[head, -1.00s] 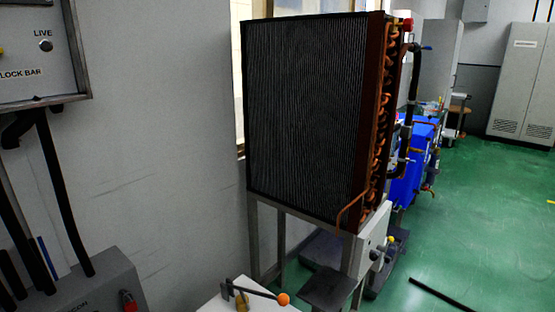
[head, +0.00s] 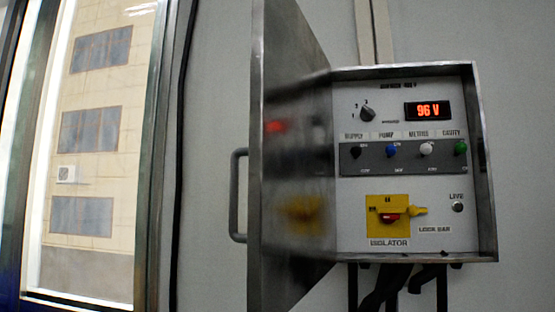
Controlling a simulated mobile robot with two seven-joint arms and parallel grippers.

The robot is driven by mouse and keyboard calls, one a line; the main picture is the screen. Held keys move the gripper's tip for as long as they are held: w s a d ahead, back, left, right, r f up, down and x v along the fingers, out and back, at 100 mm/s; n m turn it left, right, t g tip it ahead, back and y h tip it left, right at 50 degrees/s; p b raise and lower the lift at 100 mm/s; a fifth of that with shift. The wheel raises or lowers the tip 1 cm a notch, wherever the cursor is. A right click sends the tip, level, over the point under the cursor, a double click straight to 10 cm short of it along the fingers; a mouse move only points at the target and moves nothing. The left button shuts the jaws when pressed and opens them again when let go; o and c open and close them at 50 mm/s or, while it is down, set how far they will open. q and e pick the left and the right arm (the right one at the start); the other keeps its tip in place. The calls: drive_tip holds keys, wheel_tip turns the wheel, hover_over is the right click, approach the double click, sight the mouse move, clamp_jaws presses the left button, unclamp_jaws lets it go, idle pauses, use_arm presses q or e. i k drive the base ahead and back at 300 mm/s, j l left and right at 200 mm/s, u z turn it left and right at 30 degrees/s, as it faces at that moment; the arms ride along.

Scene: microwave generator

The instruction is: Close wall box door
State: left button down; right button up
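The wall box (head: 408,162) is fixed to the grey wall, with its control panel facing me. Its metal door (head: 290,170) is hinged on the box's left side and stands wide open, swung out toward me. The door's inner face carries a blurred reflection of the panel. A grey bar handle (head: 238,195) sticks out to the left from the door's outer face. The panel has a red display reading 96 V, a row of coloured knobs and a yellow isolator switch (head: 393,215). Neither of my grippers is in view.
A tall window (head: 100,150) with a dark frame is at the left, with a building outside. Black cables (head: 385,290) hang below the box, and conduits (head: 373,35) run up the wall above it.

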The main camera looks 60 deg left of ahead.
sight(290, 238)
drive_tip(key=k+j+u, duration=0.15)
drive_tip(key=j, duration=0.2)
drive_tip(key=k+j+u, duration=0.15)
drive_tip(key=j, duration=0.25)
drive_tip(key=k+j+u, duration=0.15)
drive_tip(key=j, duration=0.2)
drive_tip(key=j+u, duration=0.15)
drive_tip(key=j, duration=0.25)
drive_tip(key=k, duration=0.05)
